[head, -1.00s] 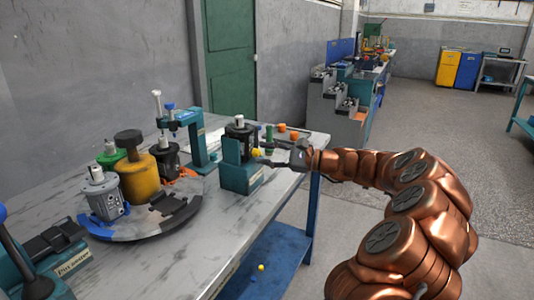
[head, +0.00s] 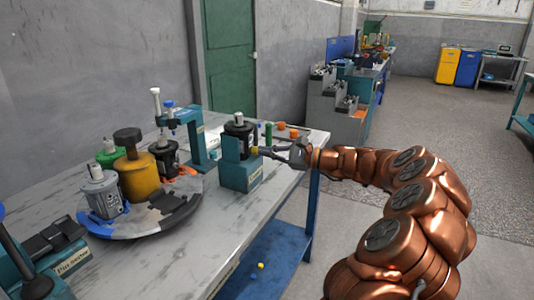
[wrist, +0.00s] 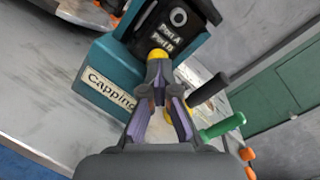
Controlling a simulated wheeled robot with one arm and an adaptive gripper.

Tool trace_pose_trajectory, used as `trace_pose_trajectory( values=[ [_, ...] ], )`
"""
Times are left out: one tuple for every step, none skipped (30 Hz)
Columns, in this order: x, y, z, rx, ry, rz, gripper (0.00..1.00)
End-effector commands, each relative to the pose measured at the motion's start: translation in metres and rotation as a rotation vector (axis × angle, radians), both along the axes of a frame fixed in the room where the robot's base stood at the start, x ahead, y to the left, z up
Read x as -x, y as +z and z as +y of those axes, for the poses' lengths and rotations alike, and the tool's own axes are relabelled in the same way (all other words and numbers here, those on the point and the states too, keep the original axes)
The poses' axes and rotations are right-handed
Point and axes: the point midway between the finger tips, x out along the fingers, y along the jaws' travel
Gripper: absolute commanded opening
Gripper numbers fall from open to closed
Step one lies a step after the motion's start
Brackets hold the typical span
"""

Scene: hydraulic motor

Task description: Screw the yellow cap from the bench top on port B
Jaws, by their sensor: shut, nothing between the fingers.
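A dark motor (head: 240,130) stands upright in the teal capping stand (head: 241,175). In the wrist view the motor face (wrist: 165,30) carries the labels Port A and Port B, with an open round port beside the Port A label. A yellow cap (wrist: 158,55) sits at the Port B side, right before my fingertips; it also shows in the head view (head: 255,151). My gripper (wrist: 158,75) is shut and empty, its tips at the cap, touching it or very close. The tips hide part of the cap, so I cannot tell how deep it sits.
A green cylinder (wrist: 222,126) and a black one (wrist: 209,88) stand right of my fingers, with orange pieces (wrist: 247,154) beyond. A round turntable (head: 150,222) with several motors is at left. Another yellow piece (head: 261,266) lies on the lower shelf.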

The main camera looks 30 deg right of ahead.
Motion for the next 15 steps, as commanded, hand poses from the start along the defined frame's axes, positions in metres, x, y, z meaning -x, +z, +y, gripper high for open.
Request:
trace_pose_trajectory(
  values=[
    [-0.0005, -0.0005, 0.0035, -0.001, 0.007, 0.002, 0.0],
    [-0.0004, -0.0003, 0.0034, -0.001, 0.008, 0.003, 0.0],
    [-0.0003, 0.0001, 0.0036, -0.003, 0.009, 0.004, 0.0],
    [-0.0001, 0.0006, 0.0036, -0.006, 0.009, 0.007, 0.0],
    [-0.0001, 0.0011, 0.0037, -0.009, 0.009, 0.01, 0.0],
    [0.0, 0.0015, 0.0038, -0.015, 0.009, 0.015, 0.0],
    [0.0, 0.0016, 0.0038, -0.019, 0.009, 0.019, 0.0],
    [0.0001, 0.0017, 0.0038, -0.024, 0.01, 0.024, 0.0],
    [0.0001, 0.0016, 0.0038, -0.03, 0.01, 0.03, 0.0],
    [0.0001, 0.0014, 0.0038, -0.035, 0.01, 0.034, 0.0],
    [0.0002, 0.0014, 0.0039, -0.04, 0.01, 0.038, 0.0],
    [0.0003, 0.0012, 0.0039, -0.046, 0.01, 0.044, 0.0],
    [0.0003, 0.001, 0.0041, -0.05, 0.011, 0.049, 0.0],
    [0.0003, 0.001, 0.0041, -0.055, 0.011, 0.053, 0.0],
    [0.0003, 0.0008, 0.0041, -0.061, 0.011, 0.058, 0.0]
  ],
)
